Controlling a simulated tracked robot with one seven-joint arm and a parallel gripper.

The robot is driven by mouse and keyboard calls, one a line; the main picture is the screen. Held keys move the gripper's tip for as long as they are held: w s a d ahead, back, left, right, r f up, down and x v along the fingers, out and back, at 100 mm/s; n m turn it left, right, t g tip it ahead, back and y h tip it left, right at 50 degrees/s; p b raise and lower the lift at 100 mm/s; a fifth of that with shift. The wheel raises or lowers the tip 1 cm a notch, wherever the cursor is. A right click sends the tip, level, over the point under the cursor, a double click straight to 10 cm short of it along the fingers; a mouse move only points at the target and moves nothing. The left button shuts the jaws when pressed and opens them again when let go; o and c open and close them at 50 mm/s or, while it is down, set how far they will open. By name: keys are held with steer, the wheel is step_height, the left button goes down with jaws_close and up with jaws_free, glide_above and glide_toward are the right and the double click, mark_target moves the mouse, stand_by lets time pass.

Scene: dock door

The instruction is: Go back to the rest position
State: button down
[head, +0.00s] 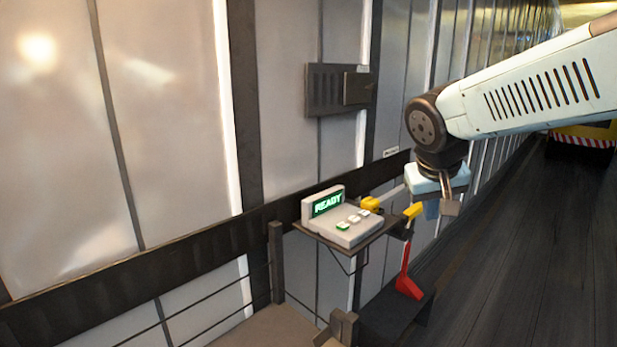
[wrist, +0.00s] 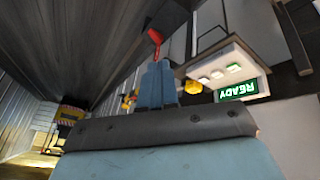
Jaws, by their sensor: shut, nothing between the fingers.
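My gripper (head: 432,209) is at the right of the head view, pointing down at the end of my pale arm. It hangs just right of the shelf with the control box and touches nothing that I can make out. In the wrist view its two blue-grey fingers (wrist: 158,84) are together with nothing between them. The control box (head: 352,232) is light grey, with a green READY display (head: 328,203) and several small buttons on its top. It shows upside down in the wrist view, where the READY display (wrist: 238,90) is also lit.
A yellow part (head: 371,203) sits at the shelf's back, and a yellow-tipped part (head: 413,211) lies close by my gripper. A red lever (head: 406,280) stands on a dark block below. A dark wall box (head: 338,90) is mounted on the panelled wall. The dark floor at right is open.

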steer(key=s+y, duration=0.2)
steer(key=s, duration=0.8)
steer(key=shift+s+d+t+y, duration=0.25)
steer(key=shift+s+t+y, duration=0.05)
steer(key=shift+s, duration=0.05)
